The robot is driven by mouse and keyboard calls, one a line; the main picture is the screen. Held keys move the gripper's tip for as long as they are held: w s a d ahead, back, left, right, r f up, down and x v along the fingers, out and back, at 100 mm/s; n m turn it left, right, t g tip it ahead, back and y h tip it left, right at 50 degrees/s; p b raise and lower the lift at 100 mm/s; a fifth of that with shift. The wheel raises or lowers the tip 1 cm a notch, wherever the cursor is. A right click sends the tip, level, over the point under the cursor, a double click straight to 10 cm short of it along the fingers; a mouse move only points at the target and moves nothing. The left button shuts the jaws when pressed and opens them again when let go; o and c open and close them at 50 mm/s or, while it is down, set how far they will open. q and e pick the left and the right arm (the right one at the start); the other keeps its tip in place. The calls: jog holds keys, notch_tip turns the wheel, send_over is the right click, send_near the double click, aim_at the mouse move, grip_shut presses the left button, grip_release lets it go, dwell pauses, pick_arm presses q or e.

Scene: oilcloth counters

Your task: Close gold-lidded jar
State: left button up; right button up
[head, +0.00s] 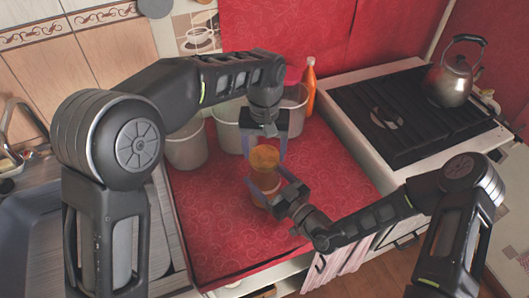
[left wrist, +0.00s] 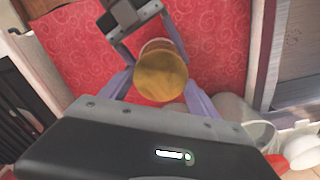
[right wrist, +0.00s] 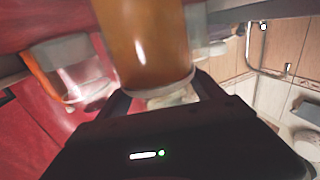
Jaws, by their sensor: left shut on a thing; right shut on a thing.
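The gold lid (head: 264,157) is a round amber-gold disc between the fingers of my left gripper (head: 266,154), which is shut on it from above. The lid shows large in the left wrist view (left wrist: 160,77). The jar (head: 265,182), amber-coloured and upright, stands directly under the lid on the red counter. My right gripper (head: 274,197) is shut on the jar's lower body from the near right side. The jar fills the top of the right wrist view (right wrist: 145,40). Whether the lid touches the rim or is seated cannot be told.
Several clear bins (head: 187,146) stand behind and left on the red oilcloth counter (head: 215,225). An orange bottle (head: 309,86) stands at the back. A stove (head: 400,110) with a kettle (head: 453,80) is right; a sink (head: 30,220) is left. The counter's front left is clear.

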aim_at(264, 155)
pick_arm(q)
jog(key=shift+f, duration=0.7)
jog(key=shift+f, duration=0.9)
jog(key=shift+f, duration=0.6)
dwell(0.5)
